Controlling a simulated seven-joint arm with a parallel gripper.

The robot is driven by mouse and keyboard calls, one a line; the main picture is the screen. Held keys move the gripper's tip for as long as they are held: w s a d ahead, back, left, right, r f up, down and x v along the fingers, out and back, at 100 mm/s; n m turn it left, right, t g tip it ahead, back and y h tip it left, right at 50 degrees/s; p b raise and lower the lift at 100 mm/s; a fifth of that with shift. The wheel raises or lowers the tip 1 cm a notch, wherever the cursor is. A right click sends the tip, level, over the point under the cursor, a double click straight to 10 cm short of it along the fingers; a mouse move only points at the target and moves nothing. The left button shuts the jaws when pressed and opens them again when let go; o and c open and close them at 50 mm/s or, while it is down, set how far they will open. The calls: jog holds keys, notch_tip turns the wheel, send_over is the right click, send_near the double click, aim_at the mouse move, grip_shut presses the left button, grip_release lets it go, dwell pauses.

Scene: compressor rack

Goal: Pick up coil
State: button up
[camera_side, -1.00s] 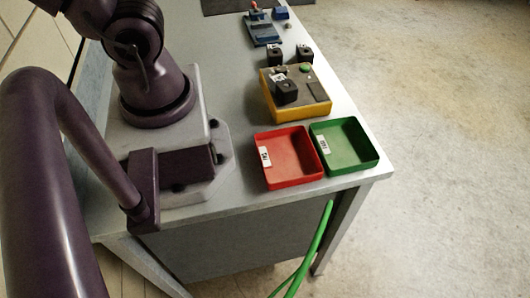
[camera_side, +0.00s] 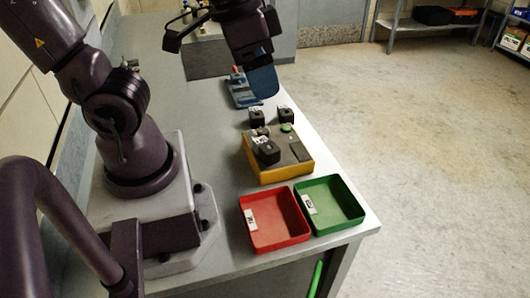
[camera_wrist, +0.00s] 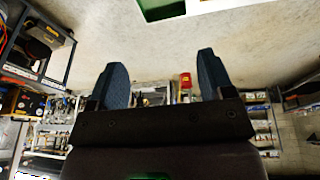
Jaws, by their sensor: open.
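Black block-shaped parts, which look like coils, show in the side view. One block (camera_side: 268,153) sits on top of a yellow-sided box (camera_side: 280,165) with a grey top. Two more blocks, one on the left (camera_side: 256,118) and one on the right (camera_side: 285,115), stand at the box's far side. My gripper (camera_side: 262,82) hangs above and beyond these blocks, apart from them. Its two blue fingers are spread and empty in the wrist view (camera_wrist: 161,78). No coil shows in the wrist view.
A red tray (camera_side: 289,241) and a green tray (camera_side: 350,222) stand side by side at the table's near right corner. The box has a green button (camera_side: 286,128). Bare table lies left of the box.

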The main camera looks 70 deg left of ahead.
notch_tip(320, 180, down, 8)
jog(key=w+n+g+y, duration=0.1)
jog(key=w+n+g, duration=0.1)
jog(key=n+g, duration=0.2)
jog(key=n+y, duration=0.4)
jog(key=n, duration=1.4)
send_near(267, 144)
jog(key=x, duration=0.5)
jog(key=shift+a+f, duration=0.1)
jog(key=shift+f, duration=0.05)
jog(key=shift+x, duration=2.9)
jog(key=c, duration=1.2)
